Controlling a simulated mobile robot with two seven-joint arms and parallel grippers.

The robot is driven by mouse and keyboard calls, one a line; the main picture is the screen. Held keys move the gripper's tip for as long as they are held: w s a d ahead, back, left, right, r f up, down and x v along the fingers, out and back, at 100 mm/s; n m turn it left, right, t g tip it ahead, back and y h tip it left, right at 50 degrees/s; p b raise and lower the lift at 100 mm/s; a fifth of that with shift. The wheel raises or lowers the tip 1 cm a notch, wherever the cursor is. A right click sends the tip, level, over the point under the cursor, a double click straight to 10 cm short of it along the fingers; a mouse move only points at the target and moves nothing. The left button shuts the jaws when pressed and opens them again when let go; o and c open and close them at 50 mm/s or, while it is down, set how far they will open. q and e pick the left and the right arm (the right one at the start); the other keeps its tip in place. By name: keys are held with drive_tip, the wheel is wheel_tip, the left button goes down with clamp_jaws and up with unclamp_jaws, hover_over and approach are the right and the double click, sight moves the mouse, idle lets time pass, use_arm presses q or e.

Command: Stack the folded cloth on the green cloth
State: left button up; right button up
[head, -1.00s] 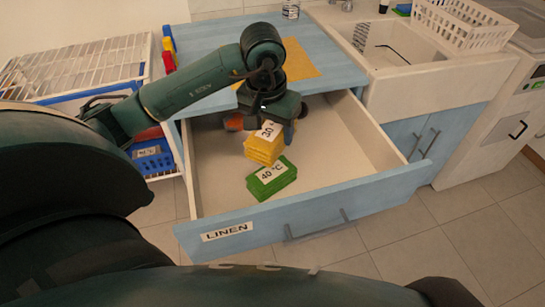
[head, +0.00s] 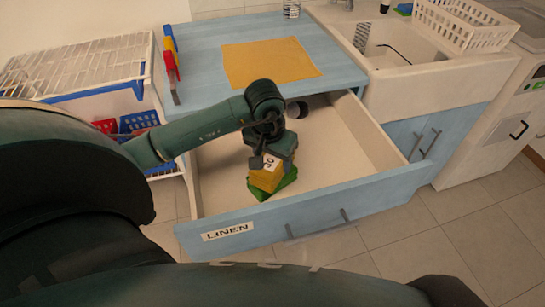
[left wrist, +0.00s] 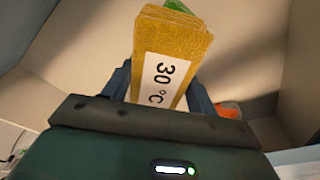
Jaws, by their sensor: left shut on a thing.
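The folded cloth (head: 266,178) is yellow with a white 30 °C label, and its label also shows in the left wrist view (left wrist: 162,80). My left gripper (head: 270,157) is shut on it, inside the open drawer. The green cloth (head: 287,182) lies on the drawer floor under and beside the yellow one, partly hidden by it. A green corner shows beyond the yellow cloth in the left wrist view (left wrist: 180,6). I cannot tell whether the two cloths touch. My right gripper is not in view.
The drawer front (head: 310,213), labelled LINEN, stands pulled out with tall walls around the cloths. A flat yellow cloth (head: 265,62) lies on the blue counter above. A dark round object (head: 297,109) sits at the drawer's back.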

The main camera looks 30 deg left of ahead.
sight(269, 164)
use_arm(q)
drive_tip(key=shift+f, duration=0.1)
drive_tip(key=o, duration=0.6)
drive_tip(key=shift+f, duration=0.1)
drive_tip(key=o, duration=0.4)
drive_tip(key=shift+o, duration=0.2)
drive_tip(key=shift+r, duration=0.35)
wheel_tip(269, 164, up, 12)
drive_tip(key=s, duration=0.1)
drive_tip(key=shift+s+f, duration=0.2)
drive_tip(key=shift+s, duration=0.2)
drive_tip(key=shift+d, duration=0.15)
